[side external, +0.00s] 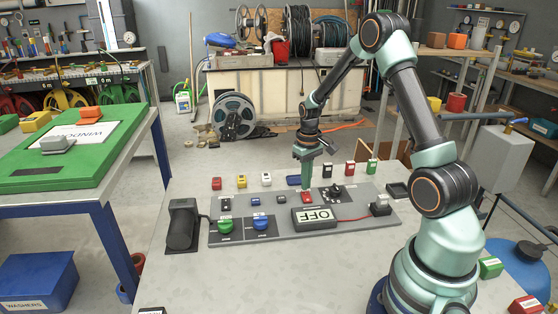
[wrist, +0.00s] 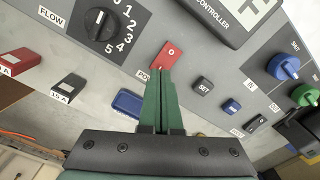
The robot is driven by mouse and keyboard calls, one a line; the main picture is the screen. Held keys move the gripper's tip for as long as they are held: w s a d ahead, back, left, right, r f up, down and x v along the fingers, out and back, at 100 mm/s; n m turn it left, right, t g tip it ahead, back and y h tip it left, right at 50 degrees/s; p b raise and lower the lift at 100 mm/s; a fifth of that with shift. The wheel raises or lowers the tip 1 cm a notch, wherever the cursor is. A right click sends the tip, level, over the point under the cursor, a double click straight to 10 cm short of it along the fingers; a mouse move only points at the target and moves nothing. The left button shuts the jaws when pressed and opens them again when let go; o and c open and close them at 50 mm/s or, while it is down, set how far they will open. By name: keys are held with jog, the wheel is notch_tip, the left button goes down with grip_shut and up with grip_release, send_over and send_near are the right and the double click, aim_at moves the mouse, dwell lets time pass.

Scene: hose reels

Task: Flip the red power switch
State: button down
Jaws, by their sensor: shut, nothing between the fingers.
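The red power switch (wrist: 172,52) is a small rocker on the grey control panel, with a white "O" mark facing up in the wrist view. It also shows in the side view (side external: 307,198), just below the fingertips. The controller display (side external: 315,216) beside it reads "OFF". My gripper (side external: 304,188) points down, shut and empty. In the wrist view its green fingertips (wrist: 162,74) are at the near edge of the switch and cover a little of it. I cannot tell whether they touch it.
A black flow dial (wrist: 102,30) stands close to the switch. A green knob (side external: 225,226) and a blue knob (side external: 261,222) sit at the panel's left. Several small coloured blocks stand behind the panel. The table (side external: 260,280) is clear in front.

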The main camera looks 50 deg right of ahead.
aim_at(305, 193)
jog(key=shift+f, duration=0.9)
dwell(0.4)
jog(key=shift+r, duration=3.5)
jog(key=shift+r, duration=0.1)
jog(key=s+a+r+n+t, duration=0.1)
jog(key=s+a+r, duration=0.3)
jog(key=a+r, duration=0.4)
jog(key=s+a+r+n+t, duration=0.2)
jog(key=s+a+r+t, duration=0.2)
jog(key=a, duration=0.9)
notch_tip(305, 193, up, 4)
jog(key=shift+s+a+f+t, duration=0.2)
jog(key=shift+s+t, duration=0.1)
jog(key=shift+s, duration=0.3)
jog(key=shift+r, duration=0.1)
